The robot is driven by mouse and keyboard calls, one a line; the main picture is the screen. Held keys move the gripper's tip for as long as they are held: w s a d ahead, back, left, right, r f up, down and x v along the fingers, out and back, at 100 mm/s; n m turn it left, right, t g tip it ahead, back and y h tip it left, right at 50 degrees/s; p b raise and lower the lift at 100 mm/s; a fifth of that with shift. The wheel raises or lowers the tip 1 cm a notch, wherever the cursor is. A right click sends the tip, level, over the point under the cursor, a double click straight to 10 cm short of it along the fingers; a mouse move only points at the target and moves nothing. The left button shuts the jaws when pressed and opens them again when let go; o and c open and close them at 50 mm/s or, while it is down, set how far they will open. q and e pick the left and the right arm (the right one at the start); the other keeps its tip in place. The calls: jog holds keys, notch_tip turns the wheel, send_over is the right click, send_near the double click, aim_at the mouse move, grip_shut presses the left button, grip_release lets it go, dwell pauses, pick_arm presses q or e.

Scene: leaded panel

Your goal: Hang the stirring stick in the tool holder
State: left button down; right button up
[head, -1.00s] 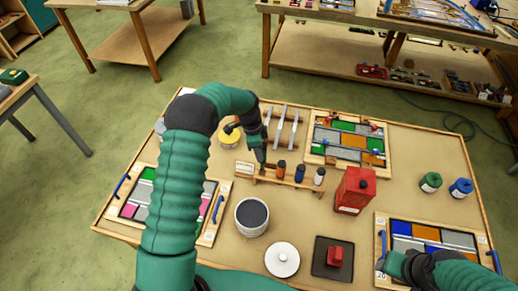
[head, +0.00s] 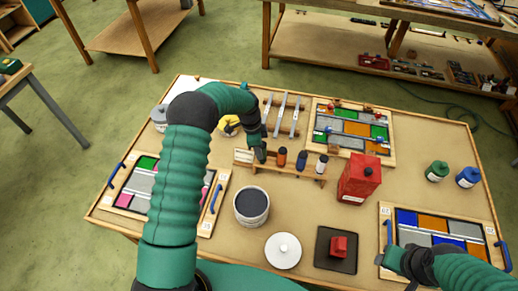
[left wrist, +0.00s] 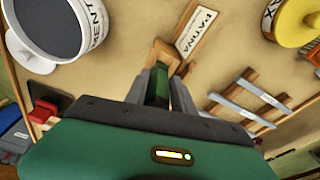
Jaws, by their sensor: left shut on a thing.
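My left gripper (head: 261,154) is at the left part of a wooden rack (head: 303,172). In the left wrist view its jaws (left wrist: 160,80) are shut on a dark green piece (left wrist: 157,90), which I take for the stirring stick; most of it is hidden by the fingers. A wooden part of the rack (left wrist: 163,54) shows just past the fingertips, beside a label reading PATINA (left wrist: 194,30). I cannot tell whether the held piece touches the rack or which part is the tool holder. My right gripper (head: 382,260) is by the lower right panel; its jaws are unclear.
Small bottles (head: 301,160) stand in the rack. A red can (head: 358,180) is to its right, and a white pot (head: 251,207) is in front. Behind it, silver strips (head: 281,115) lie on wooden bars. Bare tabletop (head: 425,140) shows at the right.

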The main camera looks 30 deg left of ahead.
pick_arm(q)
jog(key=c, duration=1)
grip_release()
notch_tip(320, 180, up, 17)
jog(key=s+a+b, duration=0.1)
jog(key=a+b, duration=0.1)
jog(key=b, duration=0.2)
jog(key=s+d+f+n+b, duration=0.1)
jog(key=s+d+f+n, duration=0.3)
jog(key=s, duration=0.3)
jog(key=s+d+f+n+t+y+b, duration=0.1)
jog(key=s+d+f+n, duration=0.3)
jog(key=s, duration=0.4)
jog(key=s+d+f+n+b, duration=0.1)
jog(key=s+d+f+n, duration=0.2)
jog(key=s, duration=0.4)
jog(key=shift+s+d+f+n+t+y+b, duration=0.3)
jog(key=shift+d+f+n+t+b, duration=0.1)
jog(key=shift+f+n, duration=0.2)
